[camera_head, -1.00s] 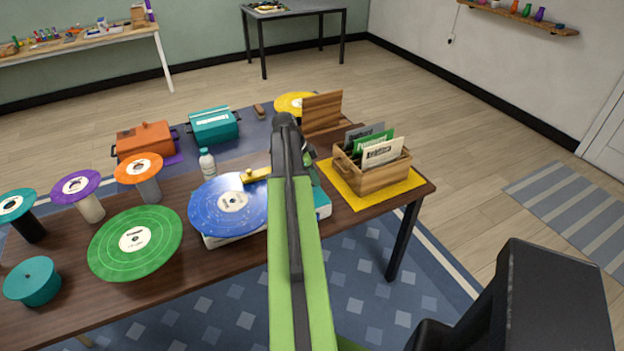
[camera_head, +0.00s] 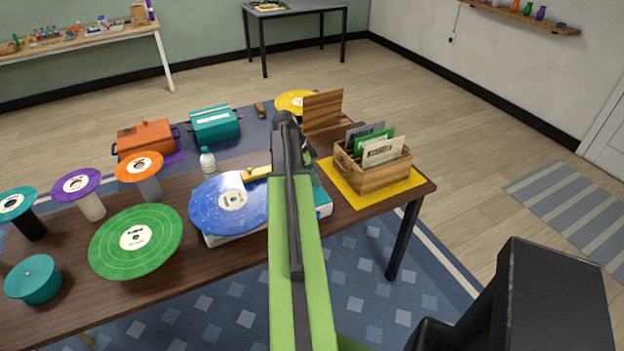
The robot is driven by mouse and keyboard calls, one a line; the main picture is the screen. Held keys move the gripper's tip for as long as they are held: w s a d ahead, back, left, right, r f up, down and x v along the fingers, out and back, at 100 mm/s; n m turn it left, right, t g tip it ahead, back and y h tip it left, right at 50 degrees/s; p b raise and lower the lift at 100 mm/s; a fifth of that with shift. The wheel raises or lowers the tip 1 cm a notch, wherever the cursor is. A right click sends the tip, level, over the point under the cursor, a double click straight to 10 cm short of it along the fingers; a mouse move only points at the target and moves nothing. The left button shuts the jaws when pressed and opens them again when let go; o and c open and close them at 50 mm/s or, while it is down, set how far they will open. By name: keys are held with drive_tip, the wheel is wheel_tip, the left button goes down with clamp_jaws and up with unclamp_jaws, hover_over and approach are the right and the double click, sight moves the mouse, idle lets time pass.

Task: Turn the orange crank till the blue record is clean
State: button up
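The blue record (camera_head: 225,208) lies flat on a white and teal cleaning machine (camera_head: 325,208) at the table's front edge. A yellow bar (camera_head: 256,174) lies over the record's far right edge. The record shows a few pale marks on its face; I cannot tell how clean it is. The orange crank is not visible; my arm covers the right part of the machine. My green and black arm reaches over the machine from the front. My gripper (camera_head: 294,137) is at the arm's far end, mostly hidden by the arm, so its fingers do not show.
A wooden crate of record sleeves (camera_head: 376,176) stands on a yellow mat right of my arm. A white bottle (camera_head: 207,160) stands behind the record. A large green record (camera_head: 136,241) and several smaller records on stands fill the left. Orange (camera_head: 146,139) and teal (camera_head: 215,124) boxes stand behind.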

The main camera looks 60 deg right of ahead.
drive_tip(key=p+v, duration=1.6)
drive_tip(key=v, duration=0.1)
drive_tip(key=shift+w+a+r, duration=0.1)
drive_tip(key=shift+w+r, duration=0.05)
idle(0.3)
